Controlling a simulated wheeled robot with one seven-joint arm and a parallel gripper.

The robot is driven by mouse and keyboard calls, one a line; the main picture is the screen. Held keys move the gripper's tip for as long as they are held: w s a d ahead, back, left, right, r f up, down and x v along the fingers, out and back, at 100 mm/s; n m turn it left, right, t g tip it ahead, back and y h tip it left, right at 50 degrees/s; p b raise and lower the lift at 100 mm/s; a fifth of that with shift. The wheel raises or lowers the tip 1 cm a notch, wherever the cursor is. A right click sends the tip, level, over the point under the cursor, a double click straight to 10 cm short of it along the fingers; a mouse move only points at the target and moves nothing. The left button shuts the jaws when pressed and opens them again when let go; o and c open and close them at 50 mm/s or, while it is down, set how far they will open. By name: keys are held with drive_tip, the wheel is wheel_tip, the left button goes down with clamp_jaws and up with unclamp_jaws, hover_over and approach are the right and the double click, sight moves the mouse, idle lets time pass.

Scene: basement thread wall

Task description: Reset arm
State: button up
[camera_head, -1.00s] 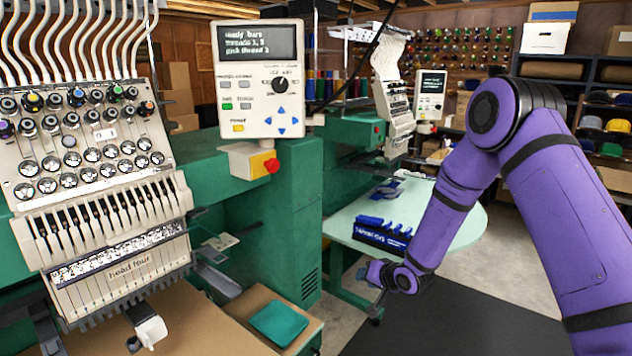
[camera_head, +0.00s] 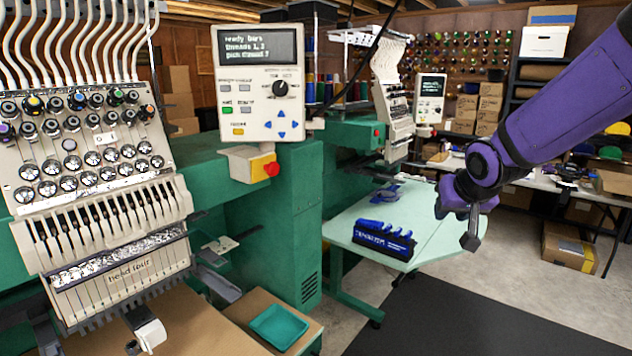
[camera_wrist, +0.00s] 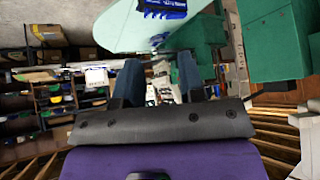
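My purple arm reaches in from the upper right in the head view, bent at a dark wrist joint.
A dark rack with blue pieces (camera_head: 384,240) stands on the pale green table. The embroidery machine (camera_head: 95,190) and its control panel (camera_head: 260,82) fill the left. A teal tray (camera_head: 278,326) lies at the front. A side table with boxes (camera_head: 570,185) is behind my arm; the dark mat is clear.

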drive_tip(key=s+d+r+g, duration=0.1)
drive_tip(key=s+r, duration=0.1)
drive_tip(key=s, duration=0.7)
drive_tip(key=s+d+r, duration=0.1)
drive_tip(key=s+r, duration=0.2)
drive_tip(key=s, duration=0.6)
drive_tip(key=s+d+r+n+g, duration=0.1)
drive_tip(key=s+r, duration=0.2)
drive_tip(key=s, duration=0.6)
drive_tip(key=shift+s+g, duration=0.3)
